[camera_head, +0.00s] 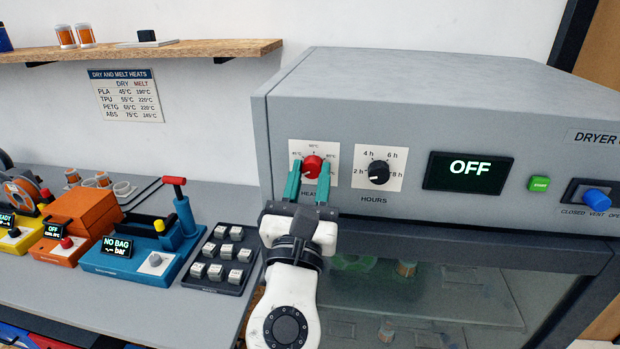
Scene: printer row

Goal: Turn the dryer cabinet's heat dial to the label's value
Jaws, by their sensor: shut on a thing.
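The grey dryer cabinet (400,97) fills the right side of the head view. Its red heat dial (312,163) sits on a white scale plate at the left of the front panel. My gripper (311,172) is at this dial, with one green finger on each side, shut on it. The fingers hide part of the scale and of the word below. Where the dial points is too small to tell. The black hours dial (378,171) is to its right. The display (468,172) reads OFF. A wall chart (126,95) lists dry and melt heats for PLA, TPU, PETG and ABS.
A green start button (539,184) and a blue vent slider (597,198) are right of the display. A glass door (450,290) lies below. On the bench at left stand a blue sealer-like device (150,255), a dark tray (211,284) of small grey blocks and an orange box.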

